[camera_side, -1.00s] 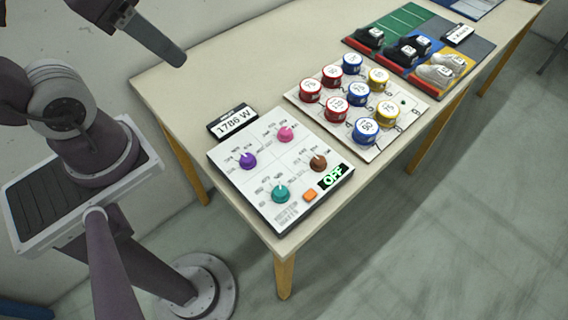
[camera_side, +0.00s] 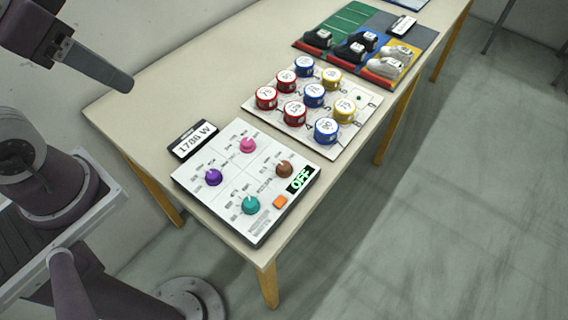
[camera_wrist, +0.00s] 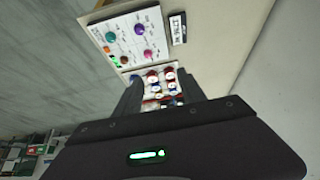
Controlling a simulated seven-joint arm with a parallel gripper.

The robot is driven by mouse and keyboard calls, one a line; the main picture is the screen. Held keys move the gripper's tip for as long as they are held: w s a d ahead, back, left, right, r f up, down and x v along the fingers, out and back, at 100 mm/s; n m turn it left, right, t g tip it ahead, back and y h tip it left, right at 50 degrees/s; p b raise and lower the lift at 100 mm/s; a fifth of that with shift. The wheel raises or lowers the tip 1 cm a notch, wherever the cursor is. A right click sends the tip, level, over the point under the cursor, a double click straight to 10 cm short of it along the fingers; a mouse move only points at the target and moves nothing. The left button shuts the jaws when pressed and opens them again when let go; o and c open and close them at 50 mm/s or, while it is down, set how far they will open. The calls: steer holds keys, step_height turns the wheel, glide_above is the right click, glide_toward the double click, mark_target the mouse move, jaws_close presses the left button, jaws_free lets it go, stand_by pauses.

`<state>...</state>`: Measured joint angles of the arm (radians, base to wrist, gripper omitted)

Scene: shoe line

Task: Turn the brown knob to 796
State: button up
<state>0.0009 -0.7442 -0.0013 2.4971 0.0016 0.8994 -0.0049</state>
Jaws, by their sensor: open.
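The brown knob (camera_side: 284,169) is on the right part of a white control panel (camera_side: 222,185) on the table. It also shows in the wrist view (camera_wrist: 125,60). The same panel carries a purple knob (camera_side: 213,177), a pink knob (camera_side: 247,145) and a teal knob (camera_side: 250,205). A green display (camera_side: 300,179) on the panel reads OFF, beside an orange button (camera_side: 280,202). A sign (camera_side: 193,139) behind the panel appears to read 1786 W. My gripper (camera_side: 122,84) is open and empty, above and left of the panel, well apart from the knobs. The knob scale numbers are too small to read.
A white board (camera_side: 361,97) with several red, blue and yellow round cans stands beyond the panel. Farther back, black and white shoes (camera_side: 386,66) lie on coloured mats. The bare tabletop (camera_side: 160,105) left of the panel is free.

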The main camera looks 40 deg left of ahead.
steer(key=w+d+f+g, duration=0.2)
steer(key=w+d, duration=0.1)
steer(key=w, duration=0.6)
steer(key=n+g, duration=0.2)
steer(key=g, duration=0.2)
glide_above(284, 165)
step_height(284, 165, down, 18)
step_height(284, 165, down, 6)
steer(key=shift+r, duration=0.15)
steer(key=shift+f, duration=0.6)
jaws_close()
